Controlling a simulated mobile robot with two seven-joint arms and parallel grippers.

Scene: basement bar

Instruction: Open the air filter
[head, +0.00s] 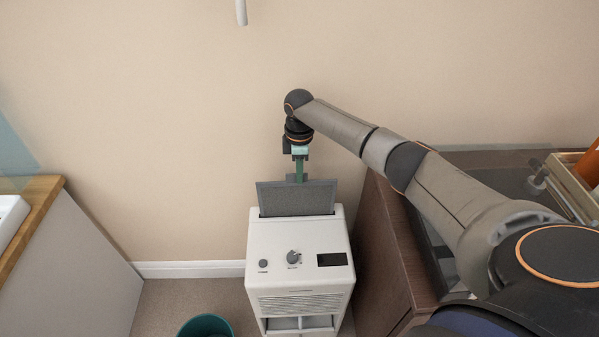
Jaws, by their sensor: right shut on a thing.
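The air filter unit (302,253) is a white box with a dark display, a knob and a small button on top, standing on the floor between two cabinets. A flat grey panel (296,199) stands up out of a slot at the back of its top, with its lower edge at the slot. My right gripper (299,177) is above the unit, pointing down, and is shut on the top edge of the grey panel. The fingertips are small and partly hidden against the panel. My left gripper is not in view.
A brown wooden cabinet (385,262) stands close on the right of the unit. A white counter with a wooden top (38,207) is at the left. A teal bin (205,326) sits on the floor in front. The beige wall is close behind.

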